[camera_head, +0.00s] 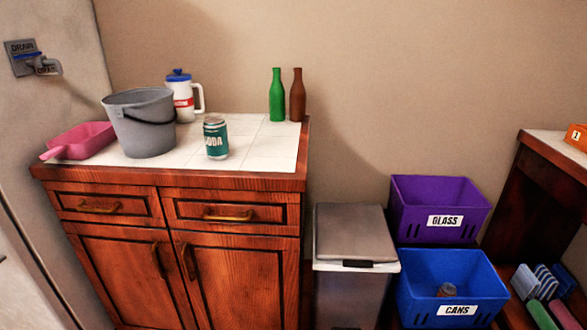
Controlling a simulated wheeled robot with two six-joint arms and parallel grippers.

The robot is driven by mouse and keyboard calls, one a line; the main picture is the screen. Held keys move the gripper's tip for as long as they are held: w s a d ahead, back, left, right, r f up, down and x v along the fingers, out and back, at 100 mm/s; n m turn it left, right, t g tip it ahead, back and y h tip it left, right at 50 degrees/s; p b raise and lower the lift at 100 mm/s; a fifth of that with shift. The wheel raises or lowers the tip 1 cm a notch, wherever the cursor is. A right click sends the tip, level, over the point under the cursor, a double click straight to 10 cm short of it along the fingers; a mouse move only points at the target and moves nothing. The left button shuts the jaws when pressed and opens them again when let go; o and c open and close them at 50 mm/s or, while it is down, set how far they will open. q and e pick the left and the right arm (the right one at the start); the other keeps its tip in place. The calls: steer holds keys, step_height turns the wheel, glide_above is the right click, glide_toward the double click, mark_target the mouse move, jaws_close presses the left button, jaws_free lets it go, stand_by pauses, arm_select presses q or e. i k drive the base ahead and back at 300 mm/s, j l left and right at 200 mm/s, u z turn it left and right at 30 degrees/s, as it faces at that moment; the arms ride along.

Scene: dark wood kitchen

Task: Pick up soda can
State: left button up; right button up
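A green and silver soda can (216,139) stands upright on the white tiled top of the wooden cabinet. It is just right of a grey bucket and nearer the counter's front edge than the bottles. Neither of my grippers shows in the head view.
On the counter (272,160) are a grey bucket (140,122), pink dustpan (82,140), white jug (183,97), green bottle (277,97) and brown bottle (297,98). Right are a lidded bin (352,235), purple GLASS crate (405,214) and blue CANS crate (416,303) holding a can (446,290).

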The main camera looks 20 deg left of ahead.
mark_target(215, 127)
steer(key=u, duration=1.6)
